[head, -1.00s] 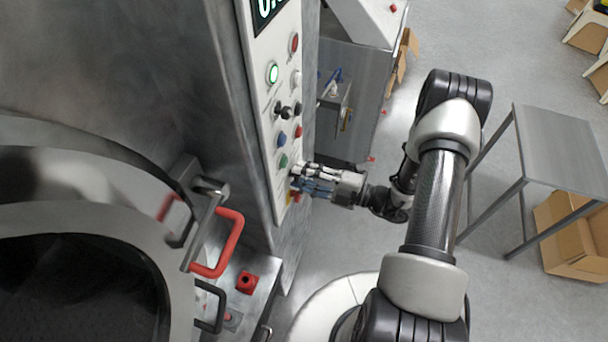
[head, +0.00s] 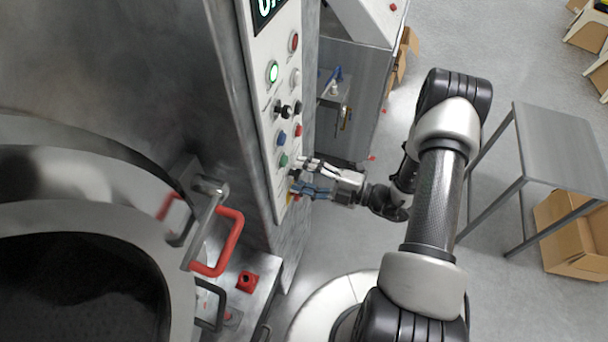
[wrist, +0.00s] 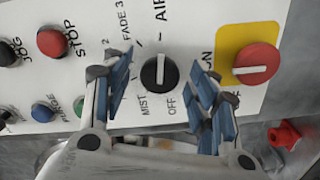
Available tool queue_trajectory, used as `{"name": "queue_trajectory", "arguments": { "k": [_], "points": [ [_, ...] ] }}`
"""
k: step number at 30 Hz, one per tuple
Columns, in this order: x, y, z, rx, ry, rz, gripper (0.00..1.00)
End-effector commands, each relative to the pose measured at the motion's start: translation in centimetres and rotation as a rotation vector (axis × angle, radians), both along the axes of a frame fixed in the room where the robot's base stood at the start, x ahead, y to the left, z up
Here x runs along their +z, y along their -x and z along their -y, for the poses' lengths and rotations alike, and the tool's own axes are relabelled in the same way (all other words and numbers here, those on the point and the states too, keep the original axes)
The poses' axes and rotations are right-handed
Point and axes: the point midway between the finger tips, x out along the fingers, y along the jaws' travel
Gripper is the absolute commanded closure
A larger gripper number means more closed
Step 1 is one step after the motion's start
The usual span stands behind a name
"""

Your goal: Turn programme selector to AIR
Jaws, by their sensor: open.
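The programme selector (wrist: 160,72) is a round black knob with a white line on the white panel in the wrist view. The line stands nearly upright in that picture, its upper end towards the AIR label (wrist: 160,10). MIST and OFF labels are below the knob, FADE 3 to its upper left. My gripper (wrist: 165,78) is open, with one blue-padded finger on each side of the knob and a visible gap to it on both sides. In the head view my gripper (head: 308,176) is at the lower part of the panel and hides the selector.
A red switch on a yellow plate (wrist: 256,63) is close right of my right finger. A red STOP button (wrist: 52,42), blue button (wrist: 44,110) and other controls are on the left. In the head view, a door with a red handle (head: 225,243) stands left of the panel.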

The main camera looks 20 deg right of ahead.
Motion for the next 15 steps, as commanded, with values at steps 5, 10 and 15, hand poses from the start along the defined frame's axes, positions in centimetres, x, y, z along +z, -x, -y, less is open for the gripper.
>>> {"name": "queue_trajectory", "arguments": {
  "k": [5, 10, 15],
  "points": [
    [0.0, 0.0, 0.1, -0.001, 0.001, 0.001, 0.46],
    [0.0, 1.0, 1.6, -0.005, 0.001, 0.001, 0.46],
    [0.0, 3.1, 4.5, -0.008, 0.000, 0.001, 0.46]
  ]
}}
